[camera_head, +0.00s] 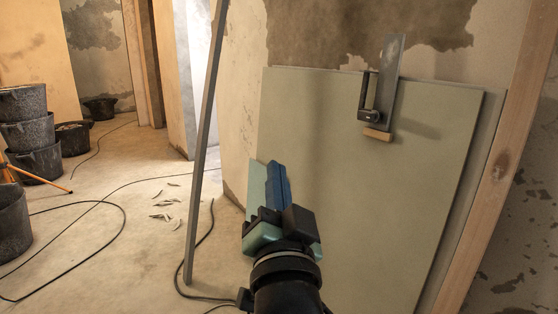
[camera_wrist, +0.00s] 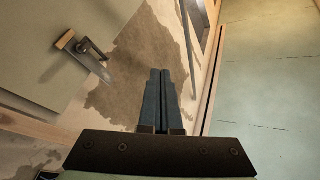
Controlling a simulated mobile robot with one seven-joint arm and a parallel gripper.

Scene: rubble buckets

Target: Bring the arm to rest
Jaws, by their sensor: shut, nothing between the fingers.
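My gripper (camera_head: 276,168) is at the lower middle of the head view, in front of a green board, with blue fingers pointing up. In the wrist view my gripper (camera_wrist: 160,75) has its two fingers side by side, shut and empty. My black arm comes up from the bottom edge of the head view.
The green board (camera_head: 330,190) leans on the wall, with a bladed tool (camera_head: 388,85) at its top; the tool shows in the wrist view (camera_wrist: 92,62). A metal bar (camera_head: 205,140) leans left. Stacked buckets (camera_head: 28,137), cable (camera_head: 120,205) and debris (camera_head: 165,203) occupy the floor.

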